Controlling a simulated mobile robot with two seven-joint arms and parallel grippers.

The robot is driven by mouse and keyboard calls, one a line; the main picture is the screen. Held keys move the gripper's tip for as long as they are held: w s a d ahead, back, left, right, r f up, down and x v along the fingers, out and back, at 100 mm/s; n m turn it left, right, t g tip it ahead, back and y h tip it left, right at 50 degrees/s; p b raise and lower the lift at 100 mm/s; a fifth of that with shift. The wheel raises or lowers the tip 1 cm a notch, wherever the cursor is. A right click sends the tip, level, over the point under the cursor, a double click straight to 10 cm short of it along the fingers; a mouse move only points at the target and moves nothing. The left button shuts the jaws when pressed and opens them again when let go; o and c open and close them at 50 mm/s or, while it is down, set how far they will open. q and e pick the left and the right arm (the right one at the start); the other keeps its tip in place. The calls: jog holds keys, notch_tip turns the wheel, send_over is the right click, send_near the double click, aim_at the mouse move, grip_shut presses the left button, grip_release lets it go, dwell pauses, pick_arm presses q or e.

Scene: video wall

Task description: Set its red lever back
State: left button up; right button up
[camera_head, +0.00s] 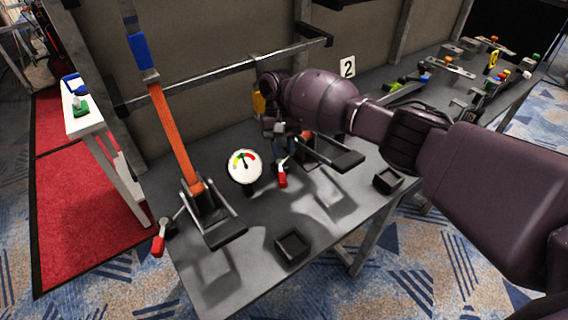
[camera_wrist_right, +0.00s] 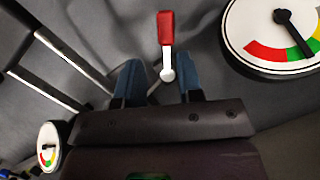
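A red lever (camera_head: 283,180) with a metal arm is by the second device, just right of the gauge. In the right wrist view, the red lever (camera_wrist_right: 166,28) points toward the top of the picture. My right gripper (camera_head: 285,147) is at this lever. In the wrist view, its blue fingers (camera_wrist_right: 160,80) are apart, with the lever's round metal pivot between them and gaps on both sides. Another red lever (camera_head: 158,247) hangs by the left device with the orange strap (camera_head: 174,135). My left gripper is not in view.
A round gauge (camera_head: 244,166) stands between the two devices; a gauge (camera_wrist_right: 280,35) fills the wrist view's upper right. Black trays (camera_head: 293,248) and (camera_head: 388,180) lie near the grey table's (camera_head: 240,290) front edge.

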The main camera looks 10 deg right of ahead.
jog(key=shift+v, duration=1.7)
jog(key=shift+f, duration=0.1)
